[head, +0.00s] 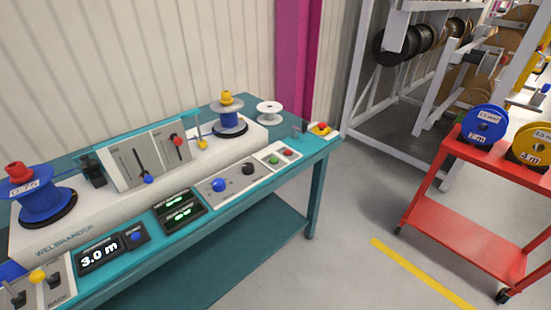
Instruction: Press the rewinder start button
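The rewinder (60,232) is a long white machine on a teal bench along the wall. A small white button box (262,159) sits on the bench's front right part. It has a green button (274,158) and a red button (288,152). I cannot read any label on them. A blue reel (45,203) with a red cap and a label reading 0.75 stands at the left end. A blue reel (230,121) with a yellow cap stands at the right end. A display (99,257) reads 3.0 m. Neither of my grippers shows in the head view.
A yellow box with a red button (321,129) sits at the bench's right corner, near an empty white spool (269,108). A red cart (470,222) carries a blue reel (485,125) and a yellow reel (533,147). Grey floor (350,240) lies clear between bench and cart.

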